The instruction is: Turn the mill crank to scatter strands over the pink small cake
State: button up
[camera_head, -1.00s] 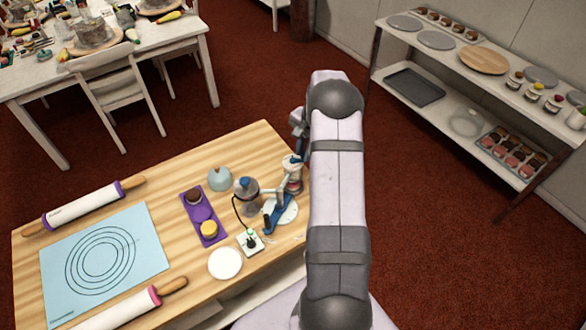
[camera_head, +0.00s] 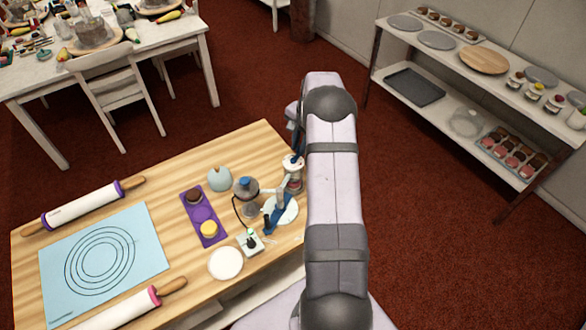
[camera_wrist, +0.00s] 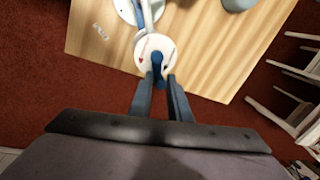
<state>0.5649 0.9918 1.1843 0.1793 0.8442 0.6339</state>
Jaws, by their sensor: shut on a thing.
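The mill (camera_head: 292,178), white and blue, stands on a round white base at the right end of the wooden table. In the wrist view its round white top (camera_wrist: 168,47) carries a blue crank (camera_wrist: 157,60). My gripper (camera_wrist: 160,78) is shut on the crank, with the blue fingers on either side of its handle end. In the head view my arm hides most of the gripper. I cannot pick out the pink small cake on the table in either view.
A purple tray (camera_head: 203,213) with a brown cake and a yellow cake lies left of the mill. A grey-and-blue device (camera_head: 246,188) with a black cord, a white plate (camera_head: 225,263) and a pale blue dome (camera_head: 219,178) stand close by. A blue mat (camera_head: 60,265) lies farther left.

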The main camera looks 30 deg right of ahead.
jog(key=shift+s+a+f, duration=0.2)
jog(key=shift+a+f, duration=0.1)
jog(key=o, duration=0.8)
jog(key=shift+r, duration=0.1)
jog(key=shift+d+r, duration=0.1)
jog(key=shift+d, duration=0.05)
jog(key=shift+r, duration=0.15)
jog(key=shift+r+p, duration=2.25)
jog(key=shift+r, duration=1.15)
jog(key=shift+w, duration=0.1)
